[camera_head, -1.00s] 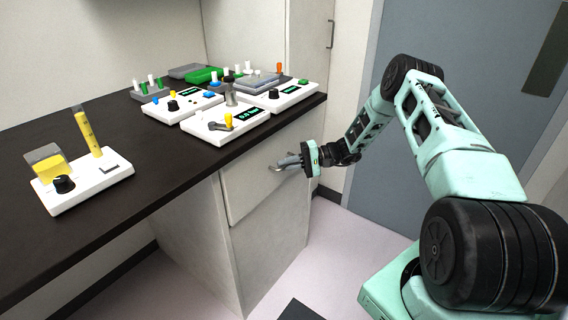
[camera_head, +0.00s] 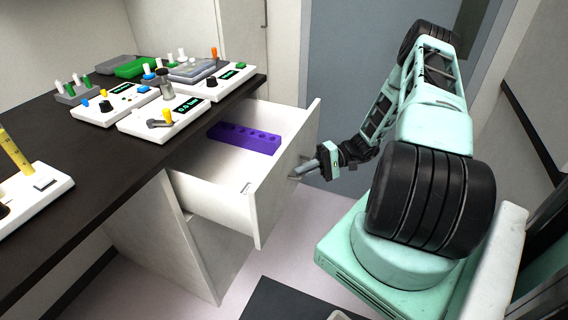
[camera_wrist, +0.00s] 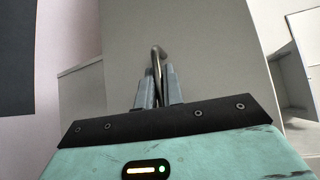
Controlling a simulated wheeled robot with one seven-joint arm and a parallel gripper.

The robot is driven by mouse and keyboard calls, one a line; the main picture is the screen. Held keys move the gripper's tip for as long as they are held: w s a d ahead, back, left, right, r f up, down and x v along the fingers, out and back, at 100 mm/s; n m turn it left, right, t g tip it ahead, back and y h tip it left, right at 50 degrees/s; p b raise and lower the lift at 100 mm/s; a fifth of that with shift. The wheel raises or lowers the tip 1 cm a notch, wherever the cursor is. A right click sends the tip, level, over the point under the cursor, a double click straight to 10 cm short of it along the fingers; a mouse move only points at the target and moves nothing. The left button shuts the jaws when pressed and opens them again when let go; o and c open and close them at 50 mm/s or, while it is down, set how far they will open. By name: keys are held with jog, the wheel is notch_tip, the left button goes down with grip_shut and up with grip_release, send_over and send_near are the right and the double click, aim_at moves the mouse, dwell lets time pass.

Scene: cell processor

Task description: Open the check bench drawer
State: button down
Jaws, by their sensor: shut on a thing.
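The check bench drawer (camera_head: 205,198) is pulled well out from under the dark bench top in the head view. A purple block with a row of holes (camera_head: 244,138) lies inside it, toward the back. My gripper (camera_head: 307,170) is at the outer face of the drawer front, shut on the metal handle (camera_head: 297,174). In the wrist view the two grey fingers of my gripper (camera_wrist: 159,88) close around the curved handle (camera_wrist: 158,58), in front of the pale drawer front (camera_wrist: 200,60).
The dark bench top (camera_head: 90,165) carries several white devices with knobs and displays, and a green rack (camera_head: 136,67). A grey door (camera_head: 345,70) stands behind my arm. The floor in front of the cabinet (camera_head: 160,225) shows a dark mat (camera_head: 285,300).

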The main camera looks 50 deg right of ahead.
jog(key=shift+s+d, duration=0.25)
jog(key=shift+s, duration=0.4)
jog(key=shift+s+d, duration=0.25)
jog(key=shift+s, duration=0.35)
jog(key=shift+s+d, duration=0.25)
jog(key=shift+s, duration=0.4)
jog(key=c, duration=1.5)
grip_release()
jog(key=b+v, duration=0.2)
jog(key=v, duration=1.5)
jog(key=shift+s+d+b, duration=0.15)
jog(key=shift+d+b, duration=0.05)
jog(key=shift+b, duration=0.2)
